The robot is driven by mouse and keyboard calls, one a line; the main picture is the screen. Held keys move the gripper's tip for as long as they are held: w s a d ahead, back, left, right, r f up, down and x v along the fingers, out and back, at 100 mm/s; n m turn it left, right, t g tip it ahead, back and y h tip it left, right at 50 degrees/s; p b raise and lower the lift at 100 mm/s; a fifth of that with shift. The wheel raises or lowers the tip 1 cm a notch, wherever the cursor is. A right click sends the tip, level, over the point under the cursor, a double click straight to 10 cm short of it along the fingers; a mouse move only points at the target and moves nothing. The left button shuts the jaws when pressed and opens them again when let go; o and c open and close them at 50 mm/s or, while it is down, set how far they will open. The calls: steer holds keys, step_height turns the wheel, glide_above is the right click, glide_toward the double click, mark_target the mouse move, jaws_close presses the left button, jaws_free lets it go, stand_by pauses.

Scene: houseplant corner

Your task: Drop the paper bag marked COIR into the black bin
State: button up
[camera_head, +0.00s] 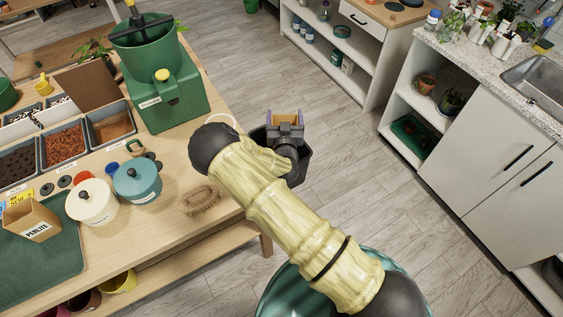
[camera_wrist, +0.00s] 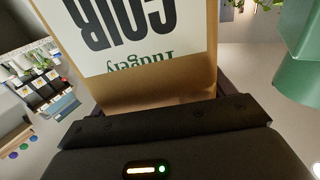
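The paper bag marked COIR (camera_wrist: 140,75) fills the middle of the wrist view, its label upside down. My gripper (camera_head: 285,119) is shut on it; in the head view only a small brown part of the bag (camera_head: 285,130) shows between the fingers. The black bin (camera_head: 299,174) stands on the floor just right of the table, partly hidden by my gripper and arm. In the head view my gripper and the bag overlap the bin's far side; their height above it is hard to tell.
The wooden table (camera_head: 170,235) at left holds a PERLITE bag (camera_head: 32,220), lidded pots (camera_head: 137,180), soil trays (camera_head: 62,145) and a green box (camera_head: 170,102). A white cabinet (camera_head: 480,170) stands at right. Open floor (camera_head: 345,140) lies between.

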steer(key=o, duration=0.3)
steer(key=s+b, duration=0.1)
steer(key=s, duration=0.4)
steer(key=s+b, duration=0.1)
steer(key=s, duration=0.5)
steer(key=s+d+b, duration=0.1)
steer(key=s+b, duration=0.1)
steer(key=s, duration=0.4)
steer(key=shift+s+d, duration=0.1)
steer(key=shift+s, duration=0.1)
